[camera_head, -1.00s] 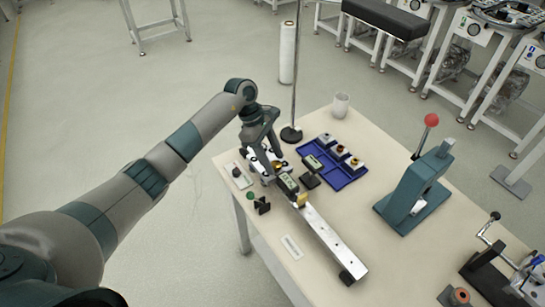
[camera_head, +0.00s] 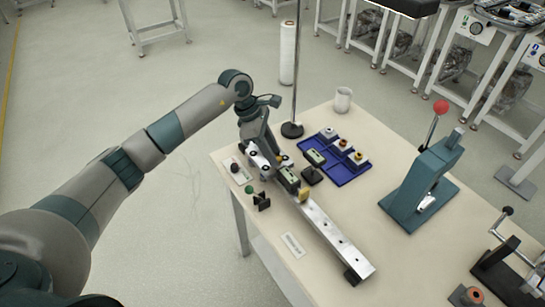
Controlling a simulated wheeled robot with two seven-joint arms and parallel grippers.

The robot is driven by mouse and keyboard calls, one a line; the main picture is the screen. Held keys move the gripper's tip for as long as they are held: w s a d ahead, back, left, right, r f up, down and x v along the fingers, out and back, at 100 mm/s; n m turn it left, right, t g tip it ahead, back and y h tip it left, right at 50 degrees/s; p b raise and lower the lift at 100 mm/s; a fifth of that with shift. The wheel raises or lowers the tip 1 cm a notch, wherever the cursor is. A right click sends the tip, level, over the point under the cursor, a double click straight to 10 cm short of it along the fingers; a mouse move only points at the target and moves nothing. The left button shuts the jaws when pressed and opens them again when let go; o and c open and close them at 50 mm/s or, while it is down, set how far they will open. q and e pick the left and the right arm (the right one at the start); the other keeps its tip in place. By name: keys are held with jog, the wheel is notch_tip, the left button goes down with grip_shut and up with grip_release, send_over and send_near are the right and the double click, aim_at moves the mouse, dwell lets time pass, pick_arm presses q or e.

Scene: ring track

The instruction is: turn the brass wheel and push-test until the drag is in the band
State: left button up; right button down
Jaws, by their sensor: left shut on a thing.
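A silver rail (camera_head: 330,240) lies along the near side of the table, with a dark end block (camera_head: 352,276) at its near end. A carriage (camera_head: 265,165) sits at the rail's far end, largely covered by my gripper. A small brass-coloured part, seemingly the brass wheel (camera_head: 284,158), shows at its side. My left gripper (camera_head: 272,157) reaches down onto the carriage and is shut, seemingly on the brass wheel; the fingertips are partly hidden. A dark box with a pale display (camera_head: 289,178) and a yellow block (camera_head: 303,195) sit beside the carriage. My right gripper is not in view.
A blue tray (camera_head: 338,174) with small parts, a second display on a stand (camera_head: 314,160) and a white cup (camera_head: 342,100) stand behind the rail. A pole base (camera_head: 292,130) is close to my gripper. A green press (camera_head: 420,185) stands right. Table between rail and press is clear.

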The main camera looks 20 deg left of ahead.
pick_arm(q)
jog(key=shift+n, duration=0.3)
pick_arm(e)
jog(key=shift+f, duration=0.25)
pick_arm(q)
jog(key=o, duration=1)
jog(key=shift+o, duration=0.2)
jog(key=shift+a+r+b, duration=0.2)
jog(key=shift+r+b, duration=0.15)
jog(key=shift+r, duration=0.2)
jog(key=b+v, duration=0.4)
jog(key=v, duration=1.2)
jog(key=shift+s, duration=0.2)
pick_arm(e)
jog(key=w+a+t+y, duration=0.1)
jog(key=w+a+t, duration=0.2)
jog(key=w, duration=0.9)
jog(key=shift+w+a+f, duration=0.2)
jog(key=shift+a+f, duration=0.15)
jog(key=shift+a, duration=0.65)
